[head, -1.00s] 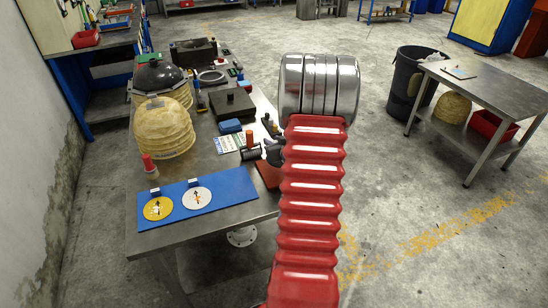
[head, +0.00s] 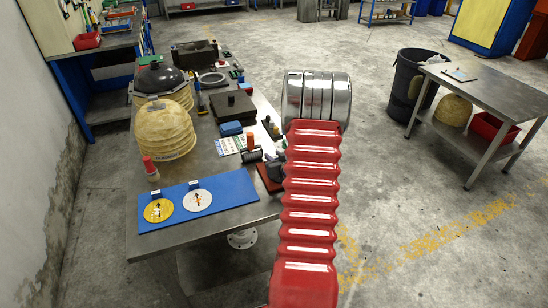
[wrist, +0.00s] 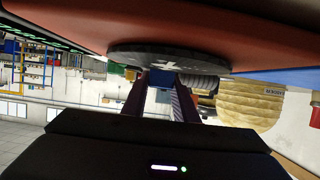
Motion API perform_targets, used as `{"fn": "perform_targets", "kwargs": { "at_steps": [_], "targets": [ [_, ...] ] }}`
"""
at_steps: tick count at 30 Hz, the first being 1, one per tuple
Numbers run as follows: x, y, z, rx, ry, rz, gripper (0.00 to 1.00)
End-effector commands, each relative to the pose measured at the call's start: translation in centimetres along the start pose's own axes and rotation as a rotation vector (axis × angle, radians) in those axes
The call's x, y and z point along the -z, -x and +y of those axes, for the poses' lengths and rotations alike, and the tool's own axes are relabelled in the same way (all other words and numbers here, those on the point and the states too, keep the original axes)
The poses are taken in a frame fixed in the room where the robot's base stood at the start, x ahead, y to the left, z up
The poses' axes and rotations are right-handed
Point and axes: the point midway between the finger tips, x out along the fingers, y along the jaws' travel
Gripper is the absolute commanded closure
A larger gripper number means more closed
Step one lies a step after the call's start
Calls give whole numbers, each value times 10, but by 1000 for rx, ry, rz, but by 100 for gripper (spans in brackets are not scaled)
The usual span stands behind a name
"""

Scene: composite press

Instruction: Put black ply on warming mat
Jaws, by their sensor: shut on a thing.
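The black ply (wrist: 170,58) is a thin dark disc with a pale mark, seen edge-on in the wrist view. My gripper (wrist: 160,82) is shut on a small blue block at the ply's near edge. The red-brown warming mat (wrist: 60,22) fills the top of this tilted view, right against the disc; I cannot tell whether they touch. In the head view the mat (head: 268,178) shows partly at the table's right edge, left of my red arm. My dark gripper (head: 275,170) is there over it, mostly hidden by my arm, and the ply is not clearly visible.
A blue mat (head: 240,188) at the table's front holds a yellow disc (head: 158,211) and a white disc (head: 197,200). A black cylinder (head: 251,155) stands close to the warming mat. Straw-coloured domes (head: 165,130) stand at the left. Open floor lies right of the table.

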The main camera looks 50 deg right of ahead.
Motion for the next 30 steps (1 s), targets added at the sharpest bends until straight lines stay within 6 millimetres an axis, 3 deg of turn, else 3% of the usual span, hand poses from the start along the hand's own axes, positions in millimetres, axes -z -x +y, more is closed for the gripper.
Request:
{"fn": "perform_targets", "kwargs": {
  "at_steps": [11,12,19,30],
  "targets": [
    [-3,-1,0,0,0,0,100],
    [-2,-1,0,-1,0,0,71],
    [-2,-1,0,-1,0,0,55],
    [0,2,0,-1,0,1,55]
  ]
}}
